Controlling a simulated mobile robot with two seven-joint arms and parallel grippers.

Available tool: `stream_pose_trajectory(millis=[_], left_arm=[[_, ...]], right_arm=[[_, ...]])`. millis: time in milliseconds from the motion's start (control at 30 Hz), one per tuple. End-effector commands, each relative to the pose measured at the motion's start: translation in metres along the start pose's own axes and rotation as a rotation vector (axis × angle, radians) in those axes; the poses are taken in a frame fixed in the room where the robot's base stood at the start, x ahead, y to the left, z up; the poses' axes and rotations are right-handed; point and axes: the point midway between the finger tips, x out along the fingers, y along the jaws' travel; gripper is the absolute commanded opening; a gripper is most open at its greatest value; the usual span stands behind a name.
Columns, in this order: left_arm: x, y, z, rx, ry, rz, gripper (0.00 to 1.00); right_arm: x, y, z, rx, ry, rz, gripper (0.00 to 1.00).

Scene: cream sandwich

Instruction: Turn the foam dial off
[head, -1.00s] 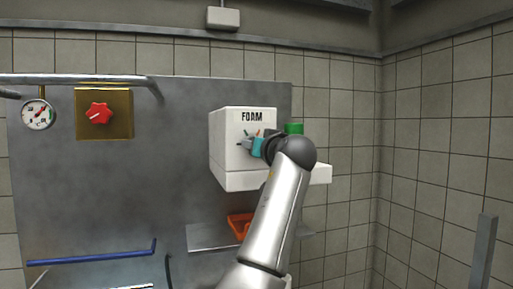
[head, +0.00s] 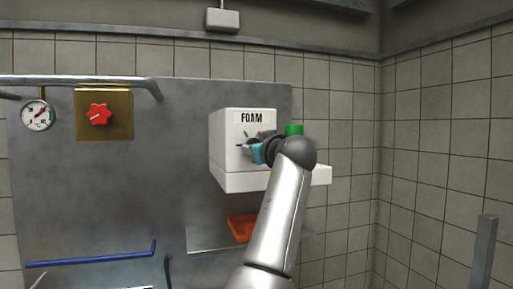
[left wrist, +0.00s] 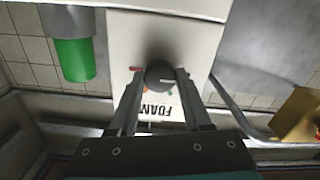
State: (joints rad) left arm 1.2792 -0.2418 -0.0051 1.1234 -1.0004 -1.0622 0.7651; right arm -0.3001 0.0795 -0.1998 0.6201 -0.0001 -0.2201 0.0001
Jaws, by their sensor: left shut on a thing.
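The white foam box (head: 226,154), labelled FOAM, is mounted on the grey metal panel. My left gripper (head: 248,149) is at its front face; my wrist and arm hide part of that face. In the left wrist view my left gripper (left wrist: 161,74) is shut on the foam dial (left wrist: 158,76), a dark round knob, with one finger on each side. A pale pointer line on the dial points right in that view. A red mark shows to the left of the dial, and small coloured marks lie between it and the lettering. My right gripper is not in view.
A green cylinder (head: 294,129) stands at the box's right and also shows in the left wrist view (left wrist: 75,60). A red knob (head: 99,114) on a brass plate and a gauge (head: 38,115) are at left. An orange object (head: 240,227) sits on the metal shelf (head: 205,238) below.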

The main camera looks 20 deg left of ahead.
Motion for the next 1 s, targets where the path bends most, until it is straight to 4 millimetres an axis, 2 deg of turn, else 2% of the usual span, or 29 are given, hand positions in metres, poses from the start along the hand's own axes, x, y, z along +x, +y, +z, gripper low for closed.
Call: stream_pose_trajectory(millis=[167, 200, 433, 767, 1000], left_arm=[[0.0, 0.0, 0.002, -0.003, -0.005, 0.0, 0.0], [0.0, 0.0, 0.002, -0.003, -0.006, 0.0, 0.52], [0.0, 0.0, 0.001, -0.001, -0.003, 0.0, 0.78], [-0.003, 0.0, 0.001, -0.001, -0.001, 0.001, 0.79], [-0.029, 0.0, 0.003, -0.004, 0.0, 0.004, 0.79]], right_arm=[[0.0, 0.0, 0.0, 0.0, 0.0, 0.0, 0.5], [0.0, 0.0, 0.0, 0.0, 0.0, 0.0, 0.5], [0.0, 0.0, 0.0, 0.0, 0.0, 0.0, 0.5], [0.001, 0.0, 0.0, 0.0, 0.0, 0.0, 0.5], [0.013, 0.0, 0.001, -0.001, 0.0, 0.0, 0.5]])
